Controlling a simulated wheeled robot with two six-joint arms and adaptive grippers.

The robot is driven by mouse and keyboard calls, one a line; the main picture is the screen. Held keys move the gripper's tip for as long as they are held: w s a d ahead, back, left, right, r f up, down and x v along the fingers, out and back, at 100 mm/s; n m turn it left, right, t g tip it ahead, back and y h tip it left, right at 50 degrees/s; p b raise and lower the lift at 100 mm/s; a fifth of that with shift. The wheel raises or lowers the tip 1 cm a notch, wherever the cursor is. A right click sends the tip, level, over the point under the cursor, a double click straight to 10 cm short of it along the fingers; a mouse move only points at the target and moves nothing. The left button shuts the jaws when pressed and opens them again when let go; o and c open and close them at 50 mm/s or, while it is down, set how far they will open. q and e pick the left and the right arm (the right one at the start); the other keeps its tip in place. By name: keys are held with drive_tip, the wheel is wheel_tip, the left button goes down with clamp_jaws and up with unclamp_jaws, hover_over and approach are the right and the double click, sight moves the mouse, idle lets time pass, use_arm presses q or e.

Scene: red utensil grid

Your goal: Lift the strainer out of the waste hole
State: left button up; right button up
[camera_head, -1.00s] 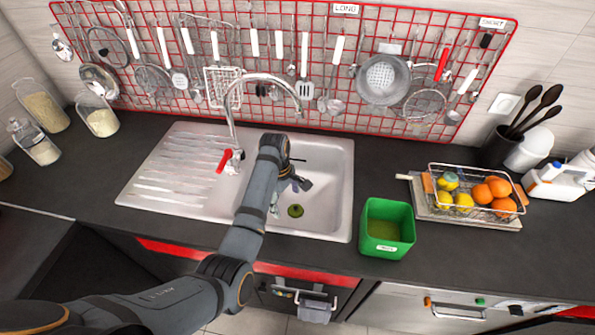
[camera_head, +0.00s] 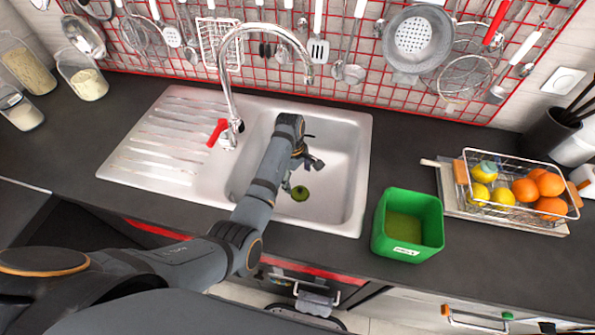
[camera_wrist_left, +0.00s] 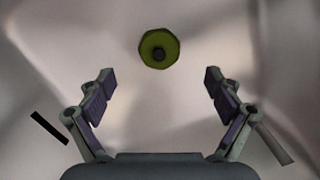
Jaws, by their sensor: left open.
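The strainer (camera_head: 300,193) is a small round olive-green piece with a dark centre, low in the sink basin (camera_head: 338,160). It also shows in the left wrist view (camera_wrist_left: 159,48), ahead of the fingers and midway between them. The waste hole is not seen apart from the strainer, which covers that spot. My left gripper (camera_head: 303,175) is inside the basin, above and beside the strainer, partly hidden by its own wrist. In the left wrist view the left gripper (camera_wrist_left: 158,82) is open, with nothing between its fingers. My right gripper is not in view.
A chrome faucet (camera_head: 226,75) with a red handle (camera_head: 217,132) arches behind the left arm. A green bin (camera_head: 408,224) stands right of the sink, near a wire basket of fruit (camera_head: 520,187). Utensils hang on a red grid (camera_head: 340,55) behind.

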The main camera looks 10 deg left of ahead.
sight(300, 190)
use_arm(q)
drive_tip(key=f, duration=0.7)
drive_tip(key=shift+s+d+f, duration=0.1)
drive_tip(key=shift+d, duration=0.3)
drive_tip(key=shift+c, duration=0.3)
drive_tip(key=shift+s, duration=0.1)
drive_tip(key=c, duration=1.3)
drive_tip(key=shift+s+r, duration=0.15)
drive_tip(key=shift+r, duration=0.05)
clamp_jaws()
drive_tip(key=shift+r, duration=0.15)
drive_tip(key=shift+w+r+p, duration=0.25)
drive_tip(key=shift+r+p, duration=0.1)
drive_tip(key=shift+p, duration=0.35)
drive_tip(key=shift+s+r+p, duration=0.1)
drive_tip(key=shift+r+p, duration=0.25)
drive_tip(key=shift+r, duration=0.1)
